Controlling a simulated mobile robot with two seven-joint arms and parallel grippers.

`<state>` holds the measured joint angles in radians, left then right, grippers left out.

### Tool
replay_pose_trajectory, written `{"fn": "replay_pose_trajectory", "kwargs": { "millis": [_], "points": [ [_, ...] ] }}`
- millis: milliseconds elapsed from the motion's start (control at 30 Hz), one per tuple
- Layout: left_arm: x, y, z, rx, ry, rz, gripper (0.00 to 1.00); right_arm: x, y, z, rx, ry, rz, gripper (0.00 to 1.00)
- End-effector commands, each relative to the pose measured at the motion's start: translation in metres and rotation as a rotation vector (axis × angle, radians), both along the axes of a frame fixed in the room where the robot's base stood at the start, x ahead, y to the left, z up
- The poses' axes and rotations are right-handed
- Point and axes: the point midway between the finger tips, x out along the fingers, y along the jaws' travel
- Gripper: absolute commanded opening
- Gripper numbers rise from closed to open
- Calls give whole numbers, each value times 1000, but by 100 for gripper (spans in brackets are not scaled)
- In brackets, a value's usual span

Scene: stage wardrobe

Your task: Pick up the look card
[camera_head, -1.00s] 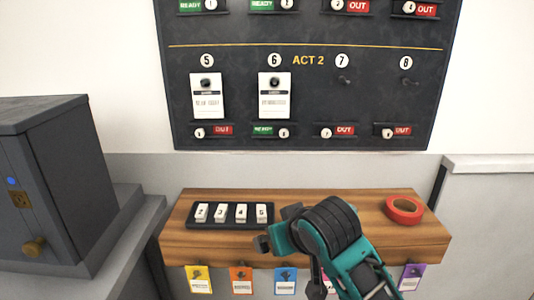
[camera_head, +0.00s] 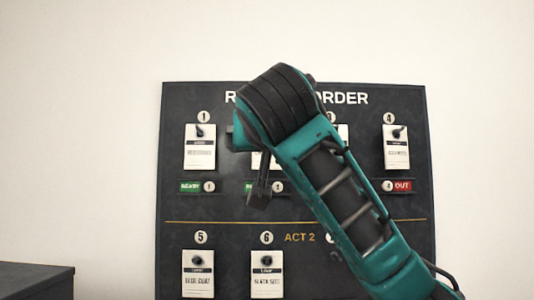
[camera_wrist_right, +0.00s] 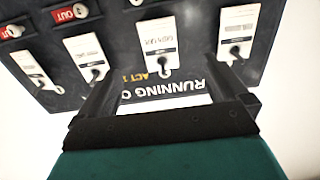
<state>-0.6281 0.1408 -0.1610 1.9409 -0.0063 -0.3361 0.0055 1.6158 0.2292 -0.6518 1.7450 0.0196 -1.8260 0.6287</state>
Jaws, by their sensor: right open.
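White look cards hang from pegs on a dark board: card 1 (camera_head: 200,152), card 4 (camera_head: 396,153), card 5 (camera_head: 198,273) and card 6 (camera_head: 265,273). Card 2 (camera_head: 262,160) is partly hidden behind my right arm, and card 3 is mostly hidden. My right gripper (camera_head: 258,188) is in front of the board near card 2. In the right wrist view the picture is upside down; the open, empty fingers (camera_wrist_right: 168,78) have card 2 (camera_wrist_right: 155,42) between and beyond them. I cannot tell how close they are. My left gripper is not in view.
The board (camera_head: 295,203) carries green and red status tags, such as the red OUT tag (camera_head: 403,186), below the cards. A grey cabinet top (camera_head: 37,279) shows at the lower left. The wall around the board is clear.

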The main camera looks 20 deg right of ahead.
Motion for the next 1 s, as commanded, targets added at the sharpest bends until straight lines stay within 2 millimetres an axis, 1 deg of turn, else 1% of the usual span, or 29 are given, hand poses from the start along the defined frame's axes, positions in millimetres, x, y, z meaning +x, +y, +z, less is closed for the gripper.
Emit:
{"fn": "replay_pose_trajectory", "kwargs": {
  "millis": [33,100,167,267,400,500,600,767,900,1000],
  "points": [
    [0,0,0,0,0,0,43,-4,-1,10,3,-18,-10,100],
    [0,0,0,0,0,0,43,-7,-2,18,7,-30,-17,100],
    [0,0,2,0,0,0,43,-5,-4,21,8,-35,-21,100],
    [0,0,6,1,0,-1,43,9,-8,22,8,-34,-24,100],
    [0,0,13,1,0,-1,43,36,-16,22,7,-31,-23,100],
    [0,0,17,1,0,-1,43,51,-20,23,8,-33,-22,100],
    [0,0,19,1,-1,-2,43,61,-22,22,8,-35,-20,100],
    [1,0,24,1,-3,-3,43,72,-24,23,7,-35,-20,100],
    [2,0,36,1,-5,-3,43,93,-29,28,7,-33,-21,100],
    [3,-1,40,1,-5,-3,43,106,-32,27,7,-32,-21,100]
  ]
}}
